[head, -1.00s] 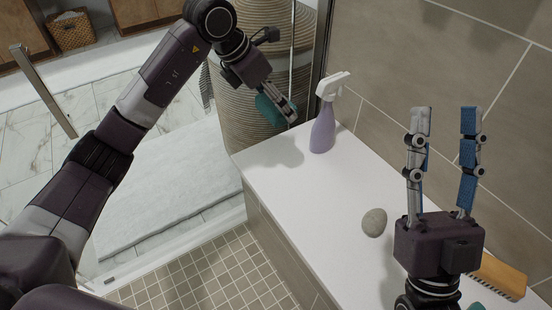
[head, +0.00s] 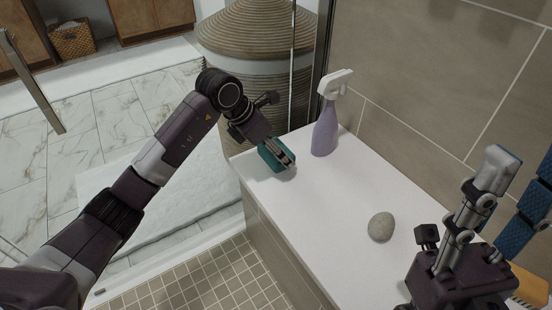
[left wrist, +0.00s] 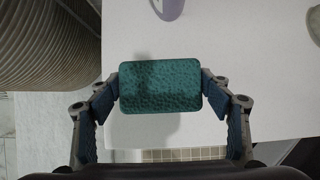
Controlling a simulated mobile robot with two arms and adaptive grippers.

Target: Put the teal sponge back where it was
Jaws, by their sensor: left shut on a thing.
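The teal sponge (head: 270,157) is at the far left end of the white ledge (head: 320,205) in the head view. My left gripper (head: 282,158) is shut on it. In the left wrist view the sponge (left wrist: 160,86) sits crosswise between the two fingers, over the white surface near its edge. I cannot tell whether it touches the ledge. My right gripper (head: 515,200) is at the right of the head view, its fingers spread apart and empty, with one fingertip partly cut off by the frame edge.
A purple spray bottle (head: 325,130) stands right of the sponge against the tiled wall. A grey stone (head: 381,227) lies mid-ledge. A wooden brush (head: 532,285) is partly hidden behind my right gripper. A large ribbed vase (head: 250,60) stands beyond the ledge's far end.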

